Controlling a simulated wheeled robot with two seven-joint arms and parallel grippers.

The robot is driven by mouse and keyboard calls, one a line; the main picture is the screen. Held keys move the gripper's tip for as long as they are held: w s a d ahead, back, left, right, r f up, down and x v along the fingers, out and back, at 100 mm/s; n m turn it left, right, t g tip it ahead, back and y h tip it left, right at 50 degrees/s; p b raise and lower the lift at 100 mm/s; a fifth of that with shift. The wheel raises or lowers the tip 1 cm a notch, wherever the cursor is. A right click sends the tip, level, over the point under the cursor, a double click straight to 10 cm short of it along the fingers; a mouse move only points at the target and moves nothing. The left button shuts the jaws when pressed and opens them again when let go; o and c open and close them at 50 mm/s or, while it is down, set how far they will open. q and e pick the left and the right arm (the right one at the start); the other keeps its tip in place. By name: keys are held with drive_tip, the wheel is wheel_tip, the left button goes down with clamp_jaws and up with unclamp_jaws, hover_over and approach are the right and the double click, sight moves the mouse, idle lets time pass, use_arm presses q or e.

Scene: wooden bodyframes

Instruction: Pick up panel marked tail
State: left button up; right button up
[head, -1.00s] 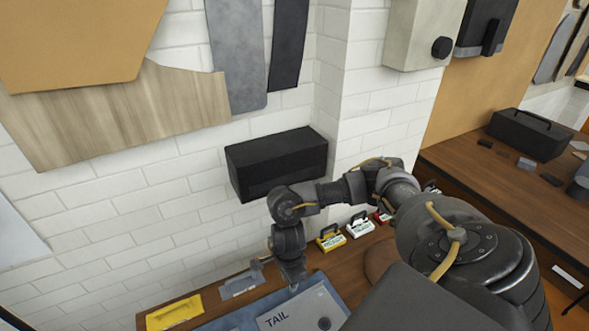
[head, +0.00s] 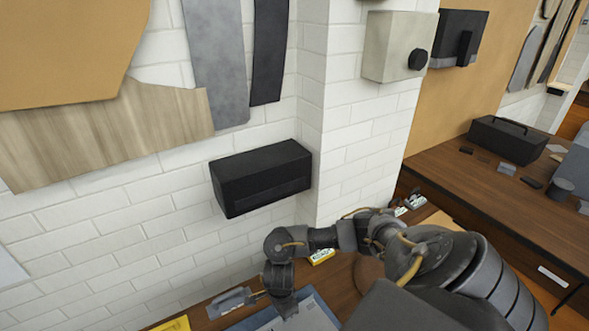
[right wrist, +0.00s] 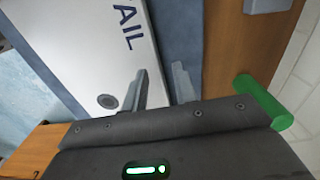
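The panel marked TAIL is pale grey-white. It shows in the right wrist view (right wrist: 85,45), where the letters "AIL" and a dark round spot are visible. In the head view only its far part (head: 312,317) shows at the bottom edge. It lies on a blue surface (right wrist: 178,35). My right gripper (right wrist: 160,88) is at the panel's edge, with one finger over the panel and the other beyond the edge over the blue surface. The fingers are apart, and a gap shows between them. In the head view the right gripper (head: 287,307) points down. My left gripper is out of view.
A grey item (head: 230,302) and a yellow item (head: 172,325) lie on the wooden bench left of the gripper. A yellow case (head: 321,257) stands behind my right arm. A black box (head: 260,180) is on the brick wall above. Another bench carries a black toolbox (head: 508,139).

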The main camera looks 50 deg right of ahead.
drive_tip(key=shift+f, duration=0.75)
drive_tip(key=shift+c, duration=0.5)
clamp_jaws()
drive_tip(key=shift+w+r, duration=0.1)
